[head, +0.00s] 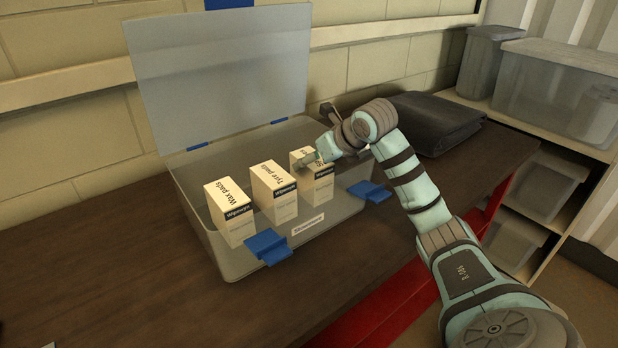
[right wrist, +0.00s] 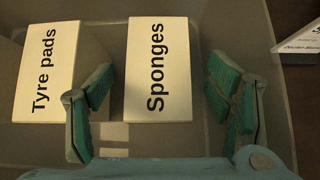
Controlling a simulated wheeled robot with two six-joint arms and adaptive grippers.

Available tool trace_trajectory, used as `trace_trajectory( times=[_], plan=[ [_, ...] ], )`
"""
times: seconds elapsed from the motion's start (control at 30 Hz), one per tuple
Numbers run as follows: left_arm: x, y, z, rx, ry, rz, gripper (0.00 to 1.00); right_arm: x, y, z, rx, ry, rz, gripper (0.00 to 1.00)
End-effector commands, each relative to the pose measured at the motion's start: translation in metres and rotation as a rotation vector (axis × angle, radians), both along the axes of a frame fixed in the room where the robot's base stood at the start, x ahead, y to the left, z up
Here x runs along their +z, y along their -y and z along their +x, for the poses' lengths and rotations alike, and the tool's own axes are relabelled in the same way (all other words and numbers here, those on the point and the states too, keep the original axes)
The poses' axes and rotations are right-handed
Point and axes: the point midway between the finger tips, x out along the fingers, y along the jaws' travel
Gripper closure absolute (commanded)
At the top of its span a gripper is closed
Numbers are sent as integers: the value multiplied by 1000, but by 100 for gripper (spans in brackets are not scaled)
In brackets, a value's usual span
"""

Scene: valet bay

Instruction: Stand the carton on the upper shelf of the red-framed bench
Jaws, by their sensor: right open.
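Three pale cartons with dark label bands stand in a row in a clear, open-lidded box (head: 335,222): Wax pads (head: 230,213), Tyre pads (head: 273,191) and Sponges (head: 318,192). My right gripper (head: 320,150) is over the Sponges carton and partly covers its top in the head view. In the right wrist view, its open fingers are on either side of the Sponges carton (right wrist: 157,70), with visible gaps. The Tyre pads carton (right wrist: 57,75) is just left of the left finger. The box stands on a dark wooden top (head: 110,285) with a red front rail (head: 390,303). My left gripper is out of view.
The box's raised lid (head: 220,70) stands behind the cartons. Blue latches (head: 268,246) stick out at its front. A folded dark cloth (head: 430,120) lies to the right. Grey bins (head: 555,88) stand on shelving at right. The left bench top is mostly clear.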

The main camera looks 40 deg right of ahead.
Motion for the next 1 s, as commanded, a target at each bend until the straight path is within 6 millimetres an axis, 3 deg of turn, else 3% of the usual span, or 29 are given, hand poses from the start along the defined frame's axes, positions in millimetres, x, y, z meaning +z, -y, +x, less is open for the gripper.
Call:
trace_trajectory(
  times=[0.13,0.37,0.7,1.0],
  plan=[
    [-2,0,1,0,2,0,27,-18,0,17,2,-1,4,27],
    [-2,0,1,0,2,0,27,-20,0,20,4,0,1,28],
    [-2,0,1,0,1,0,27,-20,-1,20,4,0,1,81],
    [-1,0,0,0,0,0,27,-14,-1,20,4,1,1,81]
  ],
)
